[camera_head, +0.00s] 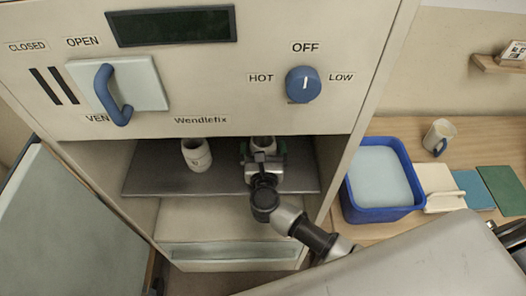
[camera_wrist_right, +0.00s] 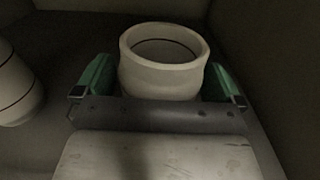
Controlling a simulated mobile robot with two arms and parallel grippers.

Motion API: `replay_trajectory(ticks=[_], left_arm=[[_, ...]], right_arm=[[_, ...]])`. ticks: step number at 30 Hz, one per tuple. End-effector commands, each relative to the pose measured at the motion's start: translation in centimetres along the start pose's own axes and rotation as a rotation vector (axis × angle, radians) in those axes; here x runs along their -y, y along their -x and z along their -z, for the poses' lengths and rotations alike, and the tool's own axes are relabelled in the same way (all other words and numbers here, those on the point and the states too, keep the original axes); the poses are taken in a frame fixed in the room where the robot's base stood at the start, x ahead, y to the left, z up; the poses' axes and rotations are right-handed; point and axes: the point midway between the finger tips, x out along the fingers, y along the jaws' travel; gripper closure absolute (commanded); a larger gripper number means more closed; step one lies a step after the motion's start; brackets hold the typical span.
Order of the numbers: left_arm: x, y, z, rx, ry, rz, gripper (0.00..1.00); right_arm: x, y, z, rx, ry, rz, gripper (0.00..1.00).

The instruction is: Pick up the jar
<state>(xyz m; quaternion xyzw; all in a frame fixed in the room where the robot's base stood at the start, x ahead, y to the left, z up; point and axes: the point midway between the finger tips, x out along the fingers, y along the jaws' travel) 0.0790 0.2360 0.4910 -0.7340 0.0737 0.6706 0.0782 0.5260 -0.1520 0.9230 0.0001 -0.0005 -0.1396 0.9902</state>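A pale cream jar (camera_head: 263,143) with a round open mouth stands at the right of the dark shelf (camera_head: 225,183) in the cabinet's opening. It shows large in the right wrist view (camera_wrist_right: 165,62), upright. My right gripper (camera_head: 264,160) reaches in from the front. Its green-padded fingers (camera_wrist_right: 160,85) stand wide, one on each side of the jar, close to its wall; I cannot see clearly whether they touch it. The jar's lower part is hidden behind the gripper. My left gripper is not in view.
A second pale jar (camera_head: 197,155) stands to the left on the same shelf. The cabinet's right wall is close to my right gripper. A blue tub (camera_head: 349,205), a mug (camera_head: 437,135) and flat coloured tiles (camera_head: 501,188) are on the wooden table at right.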

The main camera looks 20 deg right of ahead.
Motion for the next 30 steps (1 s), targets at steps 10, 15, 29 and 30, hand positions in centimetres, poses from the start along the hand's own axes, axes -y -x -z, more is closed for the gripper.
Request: replay_trajectory(ticks=[10, 15, 29, 30], left_arm=[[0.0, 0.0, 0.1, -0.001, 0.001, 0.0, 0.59], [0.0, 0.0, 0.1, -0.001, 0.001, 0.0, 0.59], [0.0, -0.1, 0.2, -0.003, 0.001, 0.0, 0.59], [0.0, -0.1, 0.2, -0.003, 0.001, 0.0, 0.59]], right_arm=[[0.0, 0.0, 0.0, 0.0, 0.001, 0.0, 0.55], [0.0, 0.0, -0.1, 0.002, 0.0, 0.0, 0.61], [-0.1, 0.0, -4.1, 0.003, -0.009, 0.001, 0.61], [0.2, 0.6, -4.5, 0.0, -0.005, 0.0, 0.61]])
